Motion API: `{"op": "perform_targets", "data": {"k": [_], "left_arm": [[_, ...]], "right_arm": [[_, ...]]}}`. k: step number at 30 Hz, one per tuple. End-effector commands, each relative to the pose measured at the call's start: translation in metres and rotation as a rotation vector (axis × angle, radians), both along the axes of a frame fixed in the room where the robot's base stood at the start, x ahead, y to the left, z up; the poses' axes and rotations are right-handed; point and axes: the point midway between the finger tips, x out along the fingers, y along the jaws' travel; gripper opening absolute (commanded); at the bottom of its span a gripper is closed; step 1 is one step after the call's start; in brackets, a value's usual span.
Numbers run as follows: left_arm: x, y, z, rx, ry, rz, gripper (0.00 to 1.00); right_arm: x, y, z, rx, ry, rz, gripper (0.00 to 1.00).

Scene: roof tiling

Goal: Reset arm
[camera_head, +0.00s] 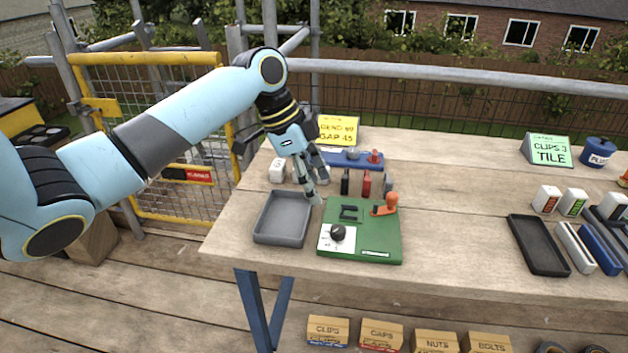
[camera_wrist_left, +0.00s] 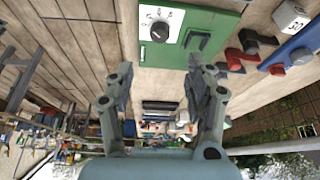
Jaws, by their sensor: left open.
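My left arm comes in from the left in the head view. Its gripper (camera_head: 318,190) hangs above the table between the grey tray and the green device. In the left wrist view the left gripper (camera_wrist_left: 160,85) has its two fingers spread apart with nothing between them. The green device (camera_head: 385,241) has a black dial (camera_head: 337,232), a black bracket and an orange-knobbed lever (camera_head: 390,201). It also shows in the left wrist view (camera_wrist_left: 205,22). The right gripper is not in view.
An empty grey tray (camera_head: 283,218) sits left of the device. Behind are a blue base (camera_head: 345,158) and a yellow sign (camera_head: 338,129). A black tray (camera_head: 538,245), blocks and a green sign (camera_head: 547,149) stand at right. The table's middle (camera_head: 455,190) is clear.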

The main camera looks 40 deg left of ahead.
Motion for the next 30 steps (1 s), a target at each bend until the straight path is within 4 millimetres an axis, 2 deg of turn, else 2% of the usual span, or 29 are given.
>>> {"op": "perform_targets", "data": {"k": [13,16,19,22,24,30], "left_arm": [[0.0,0.0,0.0,-0.001,0.0,0.001,0.54],[-0.008,-0.007,-0.006,0.005,0.01,0.015,0.54],[-0.038,-0.027,-0.024,0.031,0.038,0.076,0.54],[-0.081,-0.051,-0.039,0.066,0.061,0.194,0.54],[-0.108,-0.062,-0.042,0.087,0.066,0.285,0.54],[-0.165,-0.077,-0.033,0.113,0.059,0.518,0.54]], "right_arm": [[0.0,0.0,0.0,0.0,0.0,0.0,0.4],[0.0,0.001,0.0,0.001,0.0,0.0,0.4],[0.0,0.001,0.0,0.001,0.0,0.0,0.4],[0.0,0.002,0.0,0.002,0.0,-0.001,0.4],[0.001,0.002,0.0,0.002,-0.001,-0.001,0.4],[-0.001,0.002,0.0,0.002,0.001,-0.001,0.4]]}}
